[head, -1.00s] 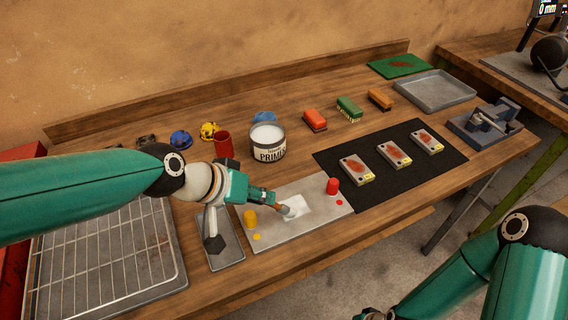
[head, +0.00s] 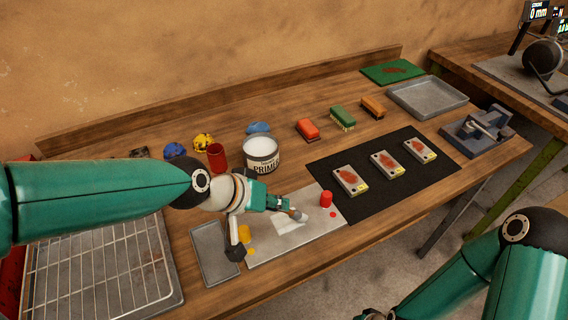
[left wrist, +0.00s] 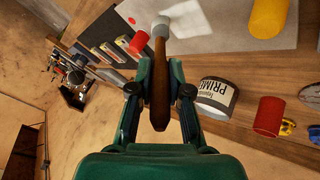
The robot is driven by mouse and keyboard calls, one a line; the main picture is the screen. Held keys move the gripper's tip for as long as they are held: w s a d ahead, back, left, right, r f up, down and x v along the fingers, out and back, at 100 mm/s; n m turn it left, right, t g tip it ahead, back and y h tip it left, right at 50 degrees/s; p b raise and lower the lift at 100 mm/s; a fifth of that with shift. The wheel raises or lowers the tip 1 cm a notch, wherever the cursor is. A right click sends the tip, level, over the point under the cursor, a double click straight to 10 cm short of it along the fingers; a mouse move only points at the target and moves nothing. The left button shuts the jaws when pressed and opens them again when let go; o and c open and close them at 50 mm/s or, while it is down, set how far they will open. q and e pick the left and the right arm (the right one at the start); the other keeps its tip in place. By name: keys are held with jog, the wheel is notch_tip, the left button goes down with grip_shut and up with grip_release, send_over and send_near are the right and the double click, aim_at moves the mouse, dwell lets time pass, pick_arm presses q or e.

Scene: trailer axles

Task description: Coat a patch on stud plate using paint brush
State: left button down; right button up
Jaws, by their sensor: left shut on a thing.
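The stud plate (head: 264,253) is a flat grey plate on the bench with a yellow stud (head: 244,234) and a red stud (head: 326,199). A white coated patch (head: 287,225) lies between the studs. My left gripper (head: 277,203) is shut on the paint brush (head: 297,214), over the plate. In the left wrist view the brush's brown handle (left wrist: 159,85) is between the fingers and its pale head is at the patch (left wrist: 189,20); I cannot tell whether it touches. My right arm shows at the lower right, but its gripper fingers are out of view.
The primer can (head: 261,156) and a red cup (head: 217,157) stand behind the plate. A narrow grey tray (head: 210,262) lies left of it, and a wire rack (head: 95,265) further left. A black mat (head: 388,199) with rusty blocks is to the right.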

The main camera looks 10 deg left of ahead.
pick_arm(q)
jog(key=shift+w+d+r+p, duration=0.1)
jog(key=shift+w+d+p, duration=0.1)
jog(key=shift+d, duration=0.2)
jog(key=shift+w+d+p, duration=0.1)
jog(key=shift+d+p, duration=0.1)
jog(key=shift+d, duration=0.15)
jog(key=shift+w+r+p, duration=0.15)
jog(key=shift+r+p, duration=0.15)
jog(key=shift+p, duration=0.1)
jog(key=r+p, duration=0.2)
jog(key=r, duration=0.1)
jog(key=shift+s+r, duration=0.15)
jog(key=shift+s, duration=0.05)
jog(key=shift+w+r+p, duration=0.25)
jog(key=shift+r+p, duration=0.65)
jog(key=shift+r, duration=0.15)
jog(key=shift+s+r+p, duration=0.1)
jog(key=shift+r+p, duration=0.65)
jog(key=shift+r, duration=0.2)
jog(key=shift+a+f, duration=0.1)
jog(key=shift+a, duration=0.05)
